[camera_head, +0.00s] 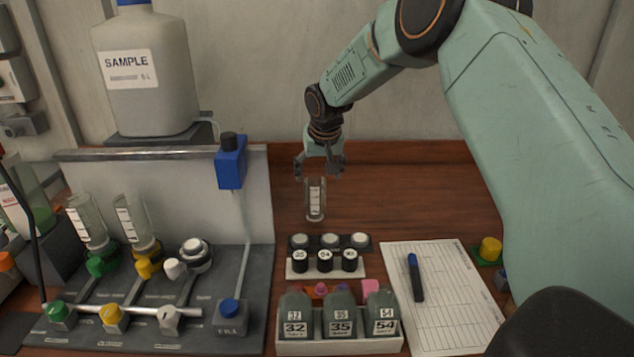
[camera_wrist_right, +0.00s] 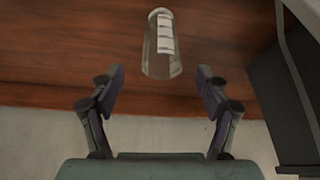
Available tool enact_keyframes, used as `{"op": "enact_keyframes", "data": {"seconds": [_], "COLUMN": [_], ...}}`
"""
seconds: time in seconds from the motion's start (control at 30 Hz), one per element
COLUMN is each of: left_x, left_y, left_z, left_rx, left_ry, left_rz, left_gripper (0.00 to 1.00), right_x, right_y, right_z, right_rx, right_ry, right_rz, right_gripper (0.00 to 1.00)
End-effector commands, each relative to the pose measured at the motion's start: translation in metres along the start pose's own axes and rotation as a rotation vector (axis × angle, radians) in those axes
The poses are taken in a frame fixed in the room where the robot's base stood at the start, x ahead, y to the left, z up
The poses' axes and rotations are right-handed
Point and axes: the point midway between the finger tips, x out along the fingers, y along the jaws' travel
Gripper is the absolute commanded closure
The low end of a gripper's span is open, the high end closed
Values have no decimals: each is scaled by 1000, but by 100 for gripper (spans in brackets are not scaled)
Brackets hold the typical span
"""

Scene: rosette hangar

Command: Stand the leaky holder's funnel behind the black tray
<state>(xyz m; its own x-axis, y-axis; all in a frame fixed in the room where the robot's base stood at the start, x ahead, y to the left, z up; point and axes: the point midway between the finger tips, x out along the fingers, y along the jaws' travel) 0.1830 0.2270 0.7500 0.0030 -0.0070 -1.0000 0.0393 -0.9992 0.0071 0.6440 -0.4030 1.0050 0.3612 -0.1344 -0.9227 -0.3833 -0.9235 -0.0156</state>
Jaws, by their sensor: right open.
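A clear funnel (camera_head: 315,200) with a white scale strip stands upright on the wooden bench, behind the black tray (camera_head: 345,243) and apart from it. My right gripper (camera_head: 319,174) is open and empty, just behind and above the funnel's top. In the right wrist view the funnel (camera_wrist_right: 162,48) lies beyond the open fingertips (camera_wrist_right: 160,80), touching neither. Two other clear funnels stand in the green holder (camera_head: 103,264) and the yellow holder (camera_head: 149,267). The white holder (camera_head: 175,269) beside them has no funnel. My left gripper is not in view.
A white rack (camera_head: 298,268) of black-lidded vials is in front of the tray, with a box (camera_head: 340,346) of numbered bottles nearer. A paper sheet (camera_head: 440,300) with a marker (camera_head: 415,278) lies right. A blue-topped post (camera_head: 231,163) stands left of the gripper. Bench right of the funnel is clear.

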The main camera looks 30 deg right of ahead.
Motion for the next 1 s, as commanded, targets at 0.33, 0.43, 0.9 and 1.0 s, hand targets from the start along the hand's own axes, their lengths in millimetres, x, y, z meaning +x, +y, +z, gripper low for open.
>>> {"op": "enact_keyframes", "data": {"seconds": [0.33, 0.43, 0.9, 1.0], "left_x": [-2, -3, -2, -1], "left_y": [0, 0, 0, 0], "left_z": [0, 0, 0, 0], "left_rx": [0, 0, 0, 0], "left_ry": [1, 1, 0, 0], "left_rz": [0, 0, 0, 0], "left_gripper": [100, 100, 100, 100], "right_x": [-46, -49, -36, -21], "right_y": [0, 0, 0, 0], "right_z": [0, 0, 1, 1], "right_rx": [0, 0, -1, -1], "right_ry": [1, 0, -2, -3], "right_rz": [0, 0, 2, 2], "right_gripper": [24, 24, 24, 24]}}
